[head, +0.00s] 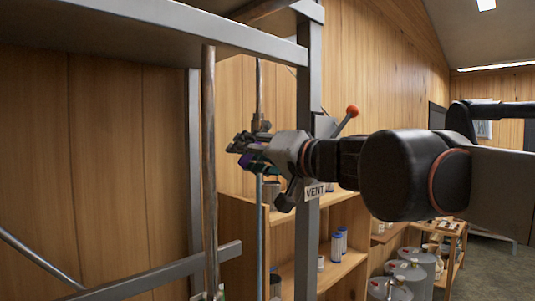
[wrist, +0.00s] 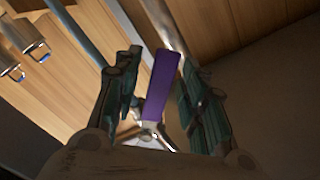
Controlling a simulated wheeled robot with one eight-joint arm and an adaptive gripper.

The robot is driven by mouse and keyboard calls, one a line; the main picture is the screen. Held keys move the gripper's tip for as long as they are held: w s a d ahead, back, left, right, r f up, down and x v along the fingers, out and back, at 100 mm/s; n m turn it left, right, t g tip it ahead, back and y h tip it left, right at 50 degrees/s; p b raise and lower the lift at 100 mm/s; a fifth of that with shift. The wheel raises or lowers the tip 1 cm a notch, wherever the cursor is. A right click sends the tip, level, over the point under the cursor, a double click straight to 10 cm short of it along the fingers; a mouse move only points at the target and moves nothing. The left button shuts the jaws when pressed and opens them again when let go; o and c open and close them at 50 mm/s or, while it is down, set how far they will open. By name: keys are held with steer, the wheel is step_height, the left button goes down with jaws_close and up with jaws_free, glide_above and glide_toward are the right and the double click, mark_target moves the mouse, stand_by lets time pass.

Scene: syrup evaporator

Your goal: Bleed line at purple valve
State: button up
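The purple valve handle (wrist: 162,85) shows in the wrist view as a flat purple bar between the two fingers of my gripper (wrist: 161,56). A clear gap lies between it and the left finger. Its edge is close to the right finger, and I cannot tell whether they touch. In the head view my gripper (head: 241,147) is at the thin vertical pipe (head: 259,222), left of the grey post. Only a small purple patch (head: 258,164) shows there, mostly hidden by the fingers. The gripper is open around the handle.
A grey post (head: 308,245) with a VENT label (head: 315,191) stands just behind my wrist. A lever with a red ball (head: 352,111) sticks up near it. A brown pipe (head: 209,160) and a steel beam (head: 160,280) stand left. Wooden shelves (head: 340,270) hold cans behind.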

steer(key=shift+d, duration=0.1)
steer(key=v, duration=1.1)
steer(key=shift+s+d, duration=0.3)
stand_by(5.8)
